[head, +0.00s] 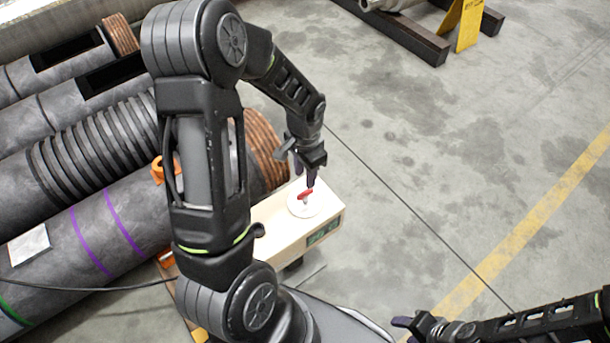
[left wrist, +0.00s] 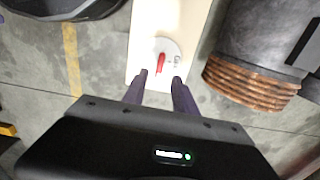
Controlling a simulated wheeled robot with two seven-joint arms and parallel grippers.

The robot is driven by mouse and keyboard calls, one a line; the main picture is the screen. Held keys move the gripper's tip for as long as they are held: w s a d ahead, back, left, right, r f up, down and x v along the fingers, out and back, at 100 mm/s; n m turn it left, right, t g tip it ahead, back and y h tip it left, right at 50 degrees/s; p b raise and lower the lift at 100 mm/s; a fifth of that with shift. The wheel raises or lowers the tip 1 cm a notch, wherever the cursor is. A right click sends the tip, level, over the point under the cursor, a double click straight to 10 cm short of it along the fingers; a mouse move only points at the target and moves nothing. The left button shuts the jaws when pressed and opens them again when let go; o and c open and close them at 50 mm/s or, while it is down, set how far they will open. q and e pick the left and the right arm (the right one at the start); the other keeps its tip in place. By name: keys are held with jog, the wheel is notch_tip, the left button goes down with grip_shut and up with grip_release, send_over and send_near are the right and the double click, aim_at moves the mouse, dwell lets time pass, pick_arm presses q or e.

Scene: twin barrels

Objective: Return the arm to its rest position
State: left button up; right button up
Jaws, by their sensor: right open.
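My left gripper (head: 310,180) hangs over a cream box (head: 272,217), close to a red handle (head: 305,194) on a white round dial (head: 318,207). In the left wrist view, the two dark fingers of the left gripper (left wrist: 160,77) are apart with nothing between them. The red handle (left wrist: 161,63) lies just beyond their tips, standing roughly lengthwise in that picture on the white dial (left wrist: 173,49). I cannot tell whether a finger touches it. My right gripper (head: 405,328) is at the bottom right, open and empty, over the floor.
Large grey barrels (head: 75,230) with copper-coloured ribbed ends (head: 268,150) fill the left, close to the box. A ribbed end (left wrist: 245,85) also shows in the left wrist view. A yellow stand (head: 467,22) and dark beams (head: 400,35) are at the back. The floor at right is clear.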

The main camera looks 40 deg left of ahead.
dwell(0.4)
pick_arm(q)
jog(key=shift+w, duration=0.2)
jog(key=w+d+f+n+t+h, duration=0.2)
jog(key=d+f+n+t, duration=0.3)
jog(key=d, duration=0.7)
jog(key=s+d+f+g+h, duration=0.1)
jog(key=s+d+f+g, duration=0.1)
jog(key=s+d+f, duration=0.4)
jog(key=s+d+f+g+h, duration=0.1)
jog(key=s+d+f+g, duration=0.15)
jog(key=s+d, duration=0.6)
notch_tip(320, 180, up, 16)
jog(key=s+p, duration=0.1)
jog(key=p, duration=1.6)
jog(key=shift+s+d, duration=0.2)
jog(key=shift+s, duration=0.1)
